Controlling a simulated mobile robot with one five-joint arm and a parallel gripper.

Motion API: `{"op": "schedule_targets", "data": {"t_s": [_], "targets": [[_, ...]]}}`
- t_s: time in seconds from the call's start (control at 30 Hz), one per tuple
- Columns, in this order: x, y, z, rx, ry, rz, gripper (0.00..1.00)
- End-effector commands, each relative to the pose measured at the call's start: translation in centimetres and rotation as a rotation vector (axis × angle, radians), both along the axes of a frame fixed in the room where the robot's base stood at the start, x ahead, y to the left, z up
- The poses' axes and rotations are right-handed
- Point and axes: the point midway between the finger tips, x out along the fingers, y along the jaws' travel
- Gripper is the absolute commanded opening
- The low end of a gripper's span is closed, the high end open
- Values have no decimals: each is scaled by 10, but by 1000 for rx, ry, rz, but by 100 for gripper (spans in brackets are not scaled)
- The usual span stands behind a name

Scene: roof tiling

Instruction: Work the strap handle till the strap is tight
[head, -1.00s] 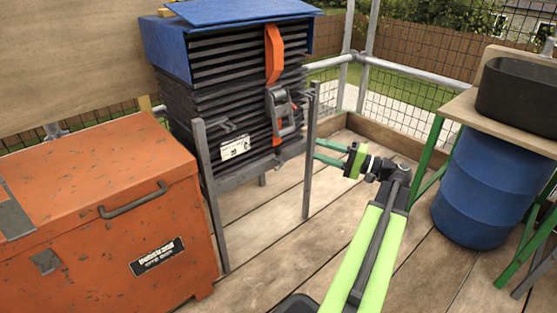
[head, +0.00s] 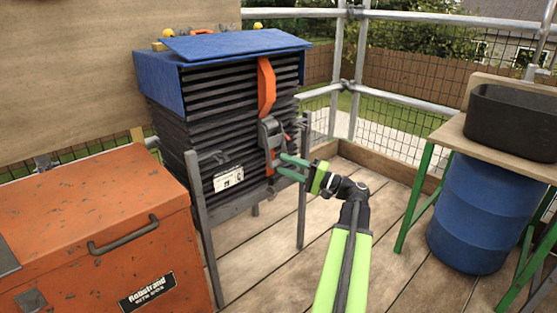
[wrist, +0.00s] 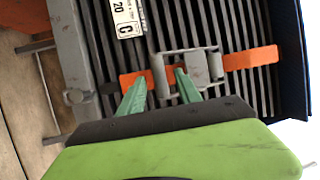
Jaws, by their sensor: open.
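The orange strap (head: 265,88) runs down the front of a stack of dark slats or tiles under a blue cover. It also shows in the wrist view (wrist: 250,58). The grey metal strap handle (head: 269,132) sits on the strap partway down the stack; its frame and bar show in the wrist view (wrist: 195,68). My gripper (head: 279,166) is open, with green fingers apart, at the lower end of the handle. In the wrist view the fingertips (wrist: 158,80) lie in front of the orange strap and handle frame. I cannot tell whether they touch.
The stack stands in a grey metal rack with posts (head: 303,190). An orange chest (head: 70,220) is close on the left. A blue barrel (head: 480,215) and a bench with a black tub (head: 512,120) stand on the right. Wooden decking between is clear.

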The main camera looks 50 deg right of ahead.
Motion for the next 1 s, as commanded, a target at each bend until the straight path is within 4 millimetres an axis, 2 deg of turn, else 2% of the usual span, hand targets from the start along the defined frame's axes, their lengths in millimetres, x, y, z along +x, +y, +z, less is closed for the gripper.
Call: {"op": "schedule_targets", "data": {"t_s": [0.1, 0.2, 0.53, 0.83, 1.0], "targets": [[18, 6, 5, 0, 0, 2, 41], [26, 9, 5, -1, 0, 0, 41], [30, 10, 5, 0, 0, 0, 39], [30, 10, 5, 0, 0, 1, 0], [30, 11, 5, 0, 0, 1, 0]]}}
